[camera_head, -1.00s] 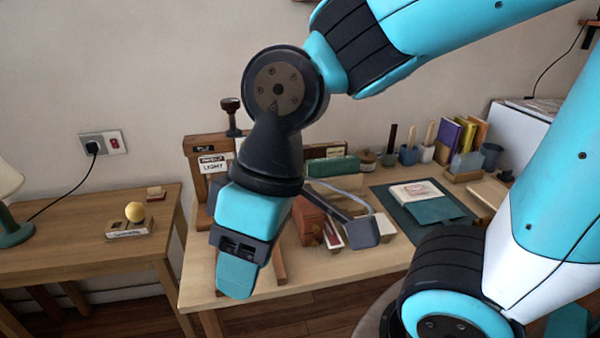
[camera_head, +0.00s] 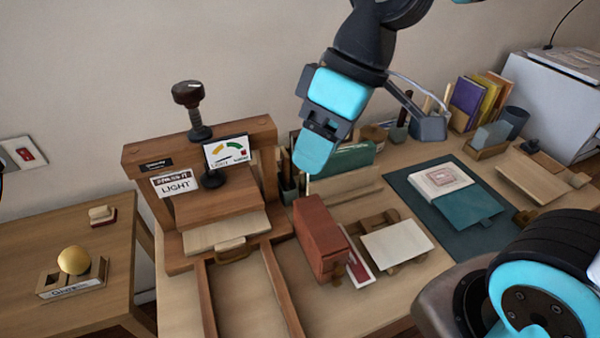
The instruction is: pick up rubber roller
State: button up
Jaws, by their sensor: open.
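My gripper (camera_head: 313,150) is open and empty, with its fingertips pointing down. In the head view it hangs in front of the green block (camera_head: 352,158) at the back of the workbench (camera_head: 350,308), left of the dark mat. I cannot pick out the rubber roller with certainty. A small dark object (camera_head: 530,146) lies at the right back by a wooden board, too small to identify. The gripper is well to the left of it. My own arm hides part of the bench's right front.
A wooden press (camera_head: 190,205) with a dark knob stands at the left, with rails toward the front. A reddish box (camera_head: 318,240) lies below my gripper. A teal book (camera_head: 470,204) lies on the dark mat (camera_head: 420,180). Upright books (camera_head: 466,104) and cups stand behind.

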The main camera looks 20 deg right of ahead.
jog(key=w+d+f+n, duration=0.2)
jog(key=w+d+f, duration=0.15)
jog(key=w, duration=0.45)
jog(key=w+d+f+n+b, duration=0.15)
jog(key=w+d, duration=0.25)
jog(key=w, duration=0.4)
jog(key=w+d+f+n+p, duration=0.1)
jog(key=w+d+f+n, duration=0.25)
jog(key=w, duration=0.45)
jog(key=p, duration=0.3)
send_over(286, 177)
jog(key=d, duration=0.1)
jog(key=shift+t, duration=0.4)
jog(key=shift+w+f, duration=0.15)
jog(key=shift+f, duration=2.4)
jog(key=shift+w+f, duration=0.15)
jog(key=shift+f, duration=2.45)
jog(key=shift+w+f, duration=0.15)
jog(key=shift+f, duration=2.4)
grip_shut()
jog(key=shift+r, duration=0.1)
